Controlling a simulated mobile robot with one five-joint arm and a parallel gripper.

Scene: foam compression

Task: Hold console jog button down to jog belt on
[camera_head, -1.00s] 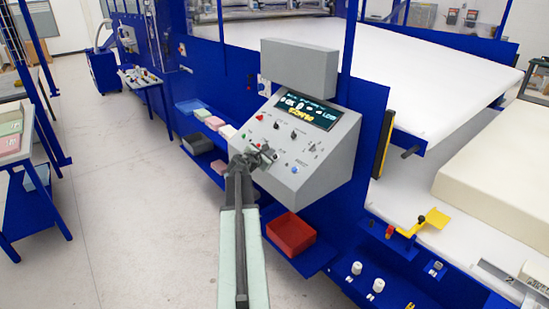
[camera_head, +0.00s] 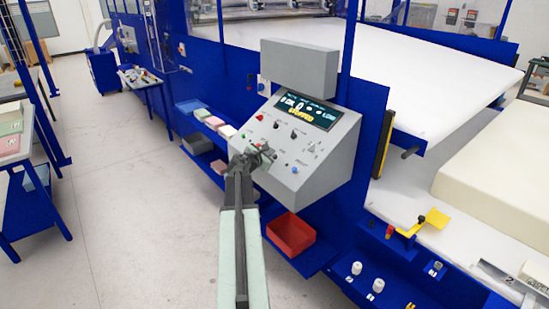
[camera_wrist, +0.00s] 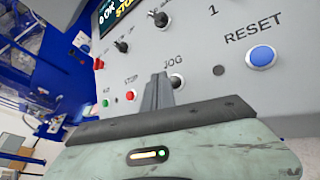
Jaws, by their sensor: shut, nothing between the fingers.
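The grey sloped console (camera_head: 310,155) stands in the middle of the head view. Its screen (camera_head: 307,112) shows yellow text that reads like "STOPPED". My gripper (camera_head: 264,153) is shut and empty at the lower left of the console face. In the wrist view, my gripper's fingertips (camera_wrist: 158,88) are just left of the JOG label. A dark round control (camera_wrist: 177,81) sits under that label, partly hidden by the fingers. I cannot tell whether the fingers touch it. The white belt (camera_head: 440,75) lies behind the console.
A red STOP button (camera_wrist: 130,95) is left of the fingers, and a blue RESET button (camera_wrist: 261,56) is to the right. A red bin (camera_head: 291,235) sits below the console. A large cream foam block (camera_head: 500,160) lies at right.

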